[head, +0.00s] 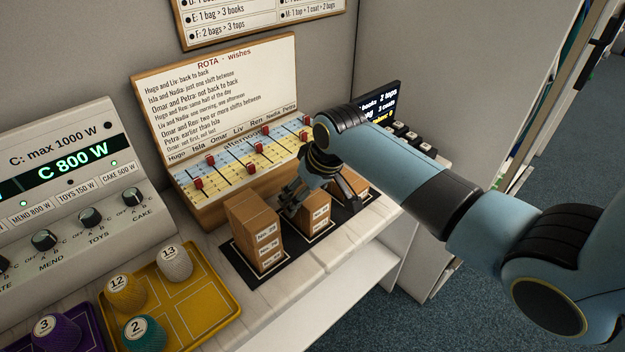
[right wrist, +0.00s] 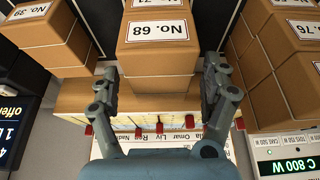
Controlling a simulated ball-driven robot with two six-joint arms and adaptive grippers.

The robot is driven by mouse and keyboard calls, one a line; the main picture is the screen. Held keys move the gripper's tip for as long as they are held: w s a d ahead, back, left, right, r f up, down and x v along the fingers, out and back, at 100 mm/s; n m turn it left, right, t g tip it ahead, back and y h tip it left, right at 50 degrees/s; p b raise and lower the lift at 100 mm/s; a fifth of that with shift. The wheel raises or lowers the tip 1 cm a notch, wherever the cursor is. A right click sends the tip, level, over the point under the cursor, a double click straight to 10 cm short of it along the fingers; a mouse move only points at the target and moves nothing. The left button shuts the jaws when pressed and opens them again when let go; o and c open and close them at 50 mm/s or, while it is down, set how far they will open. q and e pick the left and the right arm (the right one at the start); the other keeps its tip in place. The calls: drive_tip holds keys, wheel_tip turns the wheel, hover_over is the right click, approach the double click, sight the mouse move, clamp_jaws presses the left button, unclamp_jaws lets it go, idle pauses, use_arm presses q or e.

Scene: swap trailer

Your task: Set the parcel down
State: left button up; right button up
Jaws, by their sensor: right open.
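My right gripper (head: 316,197) is over the middle stack of brown cardboard parcels (head: 316,215). In the right wrist view its open fingers (right wrist: 160,74) stand on either side of the parcel labelled No. 68 (right wrist: 158,57), with small gaps visible. That parcel lies on the stack, against a parcel labelled No. 71 (right wrist: 156,4). A taller stack (head: 256,228) stands to the left in the head view, and a lower one (head: 362,186) to the right, partly hidden by my wrist. All stand on a black mat (head: 238,264). My left gripper is out of view.
Behind the stacks stands the wishes board (head: 222,90) with red sliders. A power console (head: 50,190) and a yellow tray (head: 232,308) with numbered spools are at left. A dark display (head: 385,100) is behind my arm. The shelf's front edge is close to the mat.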

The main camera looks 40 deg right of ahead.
drive_tip(key=v, duration=1)
drive_tip(key=shift+s+p, duration=0.1)
drive_tip(key=shift+p, duration=0.2)
drive_tip(key=shift+s+r, duration=0.25)
drive_tip(key=shift+r, duration=0.25)
